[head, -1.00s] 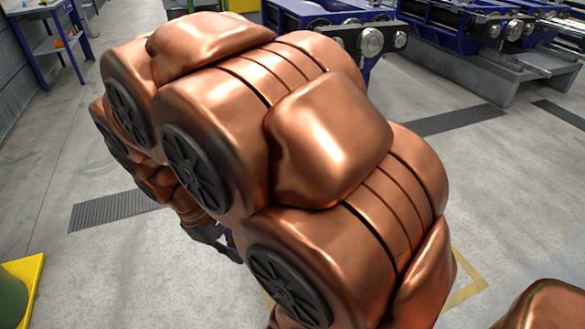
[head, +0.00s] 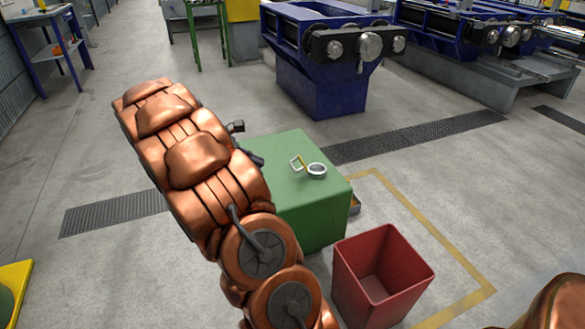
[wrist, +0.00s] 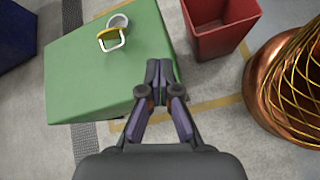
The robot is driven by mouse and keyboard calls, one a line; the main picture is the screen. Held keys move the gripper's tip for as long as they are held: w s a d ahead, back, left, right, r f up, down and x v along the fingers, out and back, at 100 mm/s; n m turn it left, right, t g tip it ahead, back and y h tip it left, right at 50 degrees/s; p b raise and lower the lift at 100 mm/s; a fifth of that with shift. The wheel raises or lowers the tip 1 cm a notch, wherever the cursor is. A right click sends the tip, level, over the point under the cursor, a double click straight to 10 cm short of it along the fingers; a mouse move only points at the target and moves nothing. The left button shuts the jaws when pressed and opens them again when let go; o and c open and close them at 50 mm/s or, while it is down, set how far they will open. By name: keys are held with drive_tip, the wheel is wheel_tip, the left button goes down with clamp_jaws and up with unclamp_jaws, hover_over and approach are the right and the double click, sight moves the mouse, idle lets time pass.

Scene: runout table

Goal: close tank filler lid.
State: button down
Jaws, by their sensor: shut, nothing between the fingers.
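The green tank (head: 300,205) stands on the floor in front of me, right of my arm. On its top is a pale round filler neck (head: 317,170). The filler lid (head: 303,163), a yellow piece with a pale square loop, stands up at the neck's left side, open. In the wrist view the lid (wrist: 108,33) stands beside the filler neck (wrist: 118,21), left of and beyond my fingertips. My gripper (wrist: 159,70) is shut and empty, apart from the lid. In the head view my arm mostly hides it.
A red open bin (head: 383,275) stands right of the tank; it also shows in the wrist view (wrist: 215,30). A blue machine stand (head: 320,85) is behind the tank. Yellow floor lines surround the bin.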

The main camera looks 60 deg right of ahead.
sight(293, 167)
drive_tip(key=w+d+f+n+g+h+b, duration=0.1)
drive_tip(key=w+d+f+n+h+b, duration=0.4)
drive_tip(key=d+f, duration=0.55)
drive_tip(key=s+d, duration=0.1)
drive_tip(key=d, duration=0.1)
drive_tip(key=s+d+f+y, duration=0.1)
drive_tip(key=d, duration=0.2)
drive_tip(key=s+d+f+m+y, duration=0.1)
drive_tip(key=d, duration=0.2)
drive_tip(key=shift+s+d+f, duration=0.1)
drive_tip(key=shift+s+f, duration=0.1)
drive_tip(key=shift+b+x, duration=0.4)
drive_tip(key=shift+x, duration=0.4)
drive_tip(key=shift+d+r+p, duration=0.1)
drive_tip(key=shift+r+p, duration=0.15)
drive_tip(key=shift+p, duration=0.2)
